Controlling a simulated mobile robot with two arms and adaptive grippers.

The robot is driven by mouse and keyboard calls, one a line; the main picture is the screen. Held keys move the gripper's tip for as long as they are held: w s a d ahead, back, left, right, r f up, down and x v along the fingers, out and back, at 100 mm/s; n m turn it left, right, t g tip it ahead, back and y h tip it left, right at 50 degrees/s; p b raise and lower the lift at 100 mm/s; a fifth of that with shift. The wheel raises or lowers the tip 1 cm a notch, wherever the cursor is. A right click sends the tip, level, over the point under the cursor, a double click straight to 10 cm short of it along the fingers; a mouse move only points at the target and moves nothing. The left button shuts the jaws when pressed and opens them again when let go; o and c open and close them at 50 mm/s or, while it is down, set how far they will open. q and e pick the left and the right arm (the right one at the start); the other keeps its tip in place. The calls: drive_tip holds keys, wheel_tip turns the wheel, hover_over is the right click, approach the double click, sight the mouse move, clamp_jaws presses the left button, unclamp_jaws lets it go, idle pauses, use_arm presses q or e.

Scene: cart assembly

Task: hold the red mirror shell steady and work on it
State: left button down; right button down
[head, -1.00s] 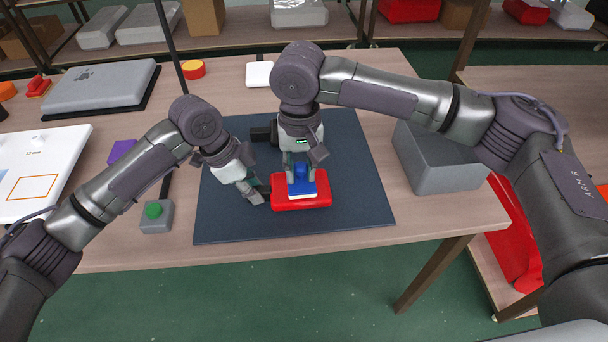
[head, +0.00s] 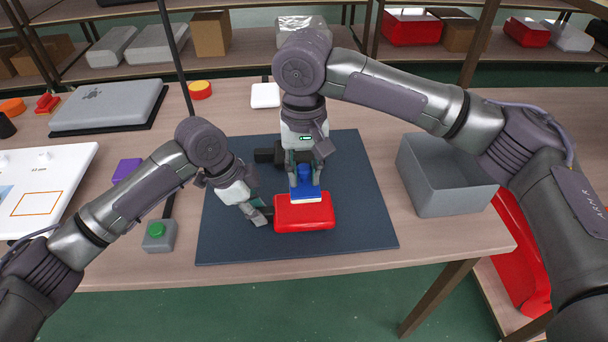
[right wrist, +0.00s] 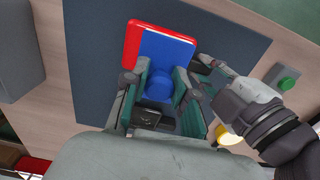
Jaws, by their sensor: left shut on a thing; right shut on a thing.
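The red mirror shell (head: 303,215) lies on the dark mat (head: 340,240). It also shows in the right wrist view (right wrist: 132,42), mostly covered by a blue block tool. My left gripper (head: 263,215) is shut on the shell's left edge. My right gripper (head: 305,172) is shut on the knob of the blue block tool (head: 306,193), which has a thin white layer underneath. The tool is over the shell's far part, leaving the near part bare. I cannot tell whether its underside touches the shell. The tool's broad blue face shows in the right wrist view (right wrist: 168,52).
A grey open bin (head: 448,200) stands right of the mat. A grey box with a green button (head: 157,231) is at the left. A black object (head: 268,155) sits behind the tool. The mat's front and right parts are clear.

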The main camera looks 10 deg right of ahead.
use_arm(q)
drive_tip(key=c, duration=0.9)
unclamp_jaws()
drive_tip(key=v, duration=1.2)
